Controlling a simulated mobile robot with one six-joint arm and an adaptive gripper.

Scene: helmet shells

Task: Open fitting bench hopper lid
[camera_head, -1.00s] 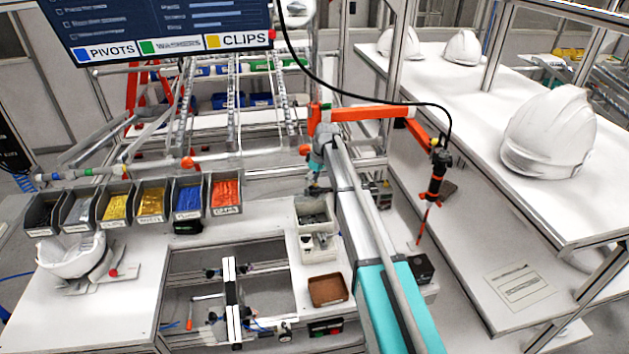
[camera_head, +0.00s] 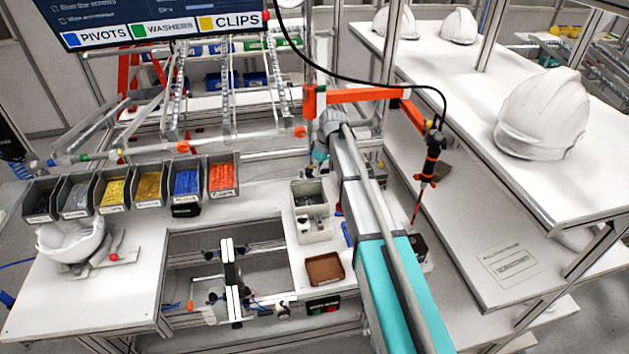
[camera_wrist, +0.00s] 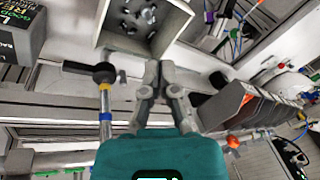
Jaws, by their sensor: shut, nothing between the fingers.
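My gripper (camera_wrist: 161,64) shows in the wrist view with its two fingers together and nothing between them. Its fingertips are just below the near corner of a grey open-topped bin (camera_wrist: 178,32) that holds metal parts; I cannot tell if they touch. In the head view a similar two-part grey bin (camera_head: 297,215) stands on the white fitting bench (camera_head: 255,200), left of my arm. I cannot make out a hopper lid for certain in either view.
Several labelled parts bins (camera_head: 150,188) line the bench's back left. A white helmet shell (camera_head: 72,240) sits at the left. A brown tray (camera_head: 325,268) lies in front of the grey bin. Helmets stand on the right shelf (camera_head: 470,75).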

